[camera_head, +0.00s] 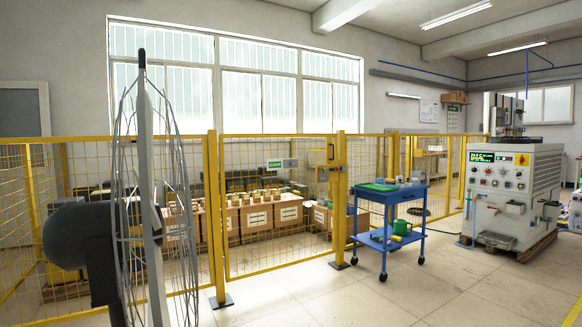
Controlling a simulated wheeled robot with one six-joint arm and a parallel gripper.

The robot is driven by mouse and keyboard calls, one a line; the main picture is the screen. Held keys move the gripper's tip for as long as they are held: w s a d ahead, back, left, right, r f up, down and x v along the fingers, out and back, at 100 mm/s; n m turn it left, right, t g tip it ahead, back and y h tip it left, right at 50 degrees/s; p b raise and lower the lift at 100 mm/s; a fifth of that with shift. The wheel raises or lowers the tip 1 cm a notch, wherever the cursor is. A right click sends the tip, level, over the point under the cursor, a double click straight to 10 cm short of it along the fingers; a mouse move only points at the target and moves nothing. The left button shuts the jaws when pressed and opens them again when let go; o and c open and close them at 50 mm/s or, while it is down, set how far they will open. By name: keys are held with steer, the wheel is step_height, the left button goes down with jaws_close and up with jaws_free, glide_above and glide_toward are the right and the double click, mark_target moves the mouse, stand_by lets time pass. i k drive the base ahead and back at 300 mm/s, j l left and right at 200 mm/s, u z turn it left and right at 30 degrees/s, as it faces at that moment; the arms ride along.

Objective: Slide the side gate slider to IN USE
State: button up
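A yellow mesh gate (272,240) stands in the fence at the middle of the view and looks closed. Near its top right is a small green sign (274,164), too small to read. Next to the sign is a small grey plate (290,163), which may be the side gate slider. I cannot tell its position or read any IN USE mark. A yellow latch assembly (328,170) sits beside it at the gate post (341,200). My gripper is not in view. The gate is some distance away across the floor.
A fan with a wire cage (180,200) stands close at the left. A blue cart (384,205) with tools stands right of the gate post. A control cabinet (515,190) is farther right. Cardboard boxes (255,215) lie behind the fence. The front floor (350,300) is clear.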

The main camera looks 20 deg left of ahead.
mark_target(289, 164)
steer(key=i+l+z, duration=0.15)
steer(key=i+z, duration=0.25)
steer(key=i, duration=0.45)
steer(key=i+z, duration=0.35)
steer(key=i, duration=0.45)
steer(key=i+j+u, duration=0.15)
steer(key=i+u, duration=0.3)
steer(key=i, duration=0.15)
steer(key=i+u, duration=0.5)
steer(key=i+l+u, duration=0.45)
steer(key=i, duration=0.2)
steer(key=i+j, duration=0.25)
steer(key=i, duration=0.2)
steer(key=i+j, duration=0.2)
steer(key=i, duration=0.3)
steer(key=i+j, duration=0.25)
steer(key=i, duration=0.2)
steer(key=i+j+z, duration=0.2)
steer(key=i+j, duration=0.35)
